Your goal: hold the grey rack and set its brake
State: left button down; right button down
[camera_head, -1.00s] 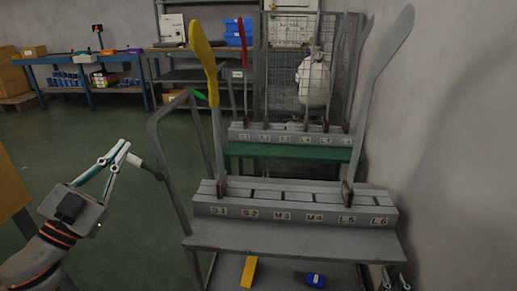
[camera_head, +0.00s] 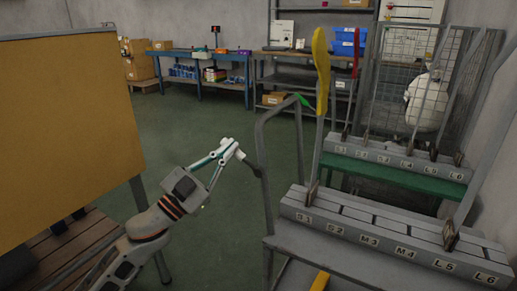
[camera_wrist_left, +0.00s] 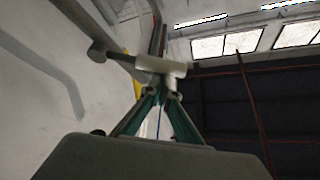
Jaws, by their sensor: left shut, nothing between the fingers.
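The grey rack (camera_head: 290,236) stands at the right in the head view, with a raised tube handle (camera_head: 262,150) at its left end. A short dark stub (camera_head: 257,171) is on the handle's near post. My left gripper (camera_head: 238,152) is shut and empty, its fingertips close beside this stub; I cannot tell whether they touch. In the left wrist view the fingertips (camera_wrist_left: 161,68) are together, with a grey bar (camera_wrist_left: 110,54) close by. A yellow piece (camera_head: 320,281) shows low on the rack; I cannot tell whether it is the brake. My right gripper is out of view.
A green rack (camera_head: 390,173) and wire cage stand behind. A large ochre panel (camera_head: 65,135) is at the left.

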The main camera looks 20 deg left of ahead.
pick_arm(q)
jog(key=shift+a+f+n, duration=0.15)
jog(key=shift+f+n, duration=0.1)
jog(key=shift+n, duration=0.25)
jog(key=shift+y, duration=0.4)
notch_tip(320, 180, down, 9)
jog(key=n+t+y, duration=0.2)
jog(key=n+y, duration=0.5)
jog(key=n, duration=0.5)
jog(key=shift+a+y, duration=0.3)
jog(key=shift+a, duration=0.15)
